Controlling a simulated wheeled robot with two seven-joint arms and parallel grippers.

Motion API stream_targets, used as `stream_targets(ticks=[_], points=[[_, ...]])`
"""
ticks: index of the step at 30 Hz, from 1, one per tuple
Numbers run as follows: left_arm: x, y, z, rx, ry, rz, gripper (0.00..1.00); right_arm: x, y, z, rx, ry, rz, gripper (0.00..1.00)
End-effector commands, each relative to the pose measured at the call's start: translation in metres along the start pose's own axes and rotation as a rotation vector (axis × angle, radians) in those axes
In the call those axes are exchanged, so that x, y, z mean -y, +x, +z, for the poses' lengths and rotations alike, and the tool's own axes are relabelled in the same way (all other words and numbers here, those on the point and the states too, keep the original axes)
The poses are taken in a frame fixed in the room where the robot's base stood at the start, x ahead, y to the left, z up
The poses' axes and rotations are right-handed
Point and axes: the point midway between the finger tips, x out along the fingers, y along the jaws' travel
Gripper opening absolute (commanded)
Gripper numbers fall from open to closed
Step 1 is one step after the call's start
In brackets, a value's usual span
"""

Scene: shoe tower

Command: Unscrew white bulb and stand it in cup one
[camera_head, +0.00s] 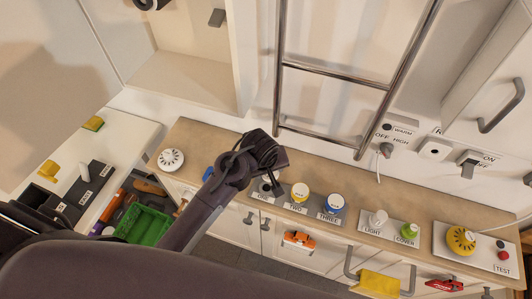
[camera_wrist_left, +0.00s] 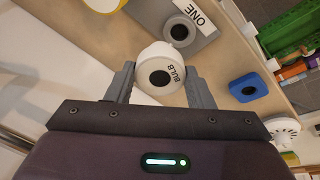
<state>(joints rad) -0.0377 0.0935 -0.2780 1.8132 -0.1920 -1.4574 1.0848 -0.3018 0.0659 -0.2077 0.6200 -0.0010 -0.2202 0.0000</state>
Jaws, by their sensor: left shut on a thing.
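The white bulb (camera_wrist_left: 160,75) is labelled BULB and has a dark round spot on its end. In the left wrist view it sits between the two fingers of my left gripper (camera_wrist_left: 158,85), which is shut on it. The ONE place (camera_wrist_left: 206,38) shows a dark round opening just beyond the bulb. I cannot tell whether the bulb touches it. My right gripper is not in view.
A white item (camera_head: 378,218) at LIGHT, a green item (camera_head: 408,231) at COVER and a yellow tester (camera_head: 461,240) are to the right. A blue block (camera_head: 208,173) is left of ONE.

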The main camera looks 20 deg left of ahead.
Motion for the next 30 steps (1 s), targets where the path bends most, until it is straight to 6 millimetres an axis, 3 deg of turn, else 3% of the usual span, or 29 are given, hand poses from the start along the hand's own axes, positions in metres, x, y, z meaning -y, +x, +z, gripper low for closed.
stream_targets(ticks=[1,3,8,23,30], points=[[-0.005,-0.016,-0.005,0.034,0.027,-0.042,0.40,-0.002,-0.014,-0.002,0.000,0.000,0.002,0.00],[-0.003,-0.025,-0.006,0.073,0.064,-0.097,0.40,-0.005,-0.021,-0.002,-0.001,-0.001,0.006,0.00],[0.000,-0.038,-0.009,0.116,0.114,-0.163,0.40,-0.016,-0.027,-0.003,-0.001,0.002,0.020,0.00],[0.001,-0.040,-0.009,0.119,0.132,-0.170,0.40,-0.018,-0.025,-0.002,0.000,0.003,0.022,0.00],[0.005,-0.024,-0.005,0.120,0.132,-0.171,0.40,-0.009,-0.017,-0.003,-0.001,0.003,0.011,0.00]])
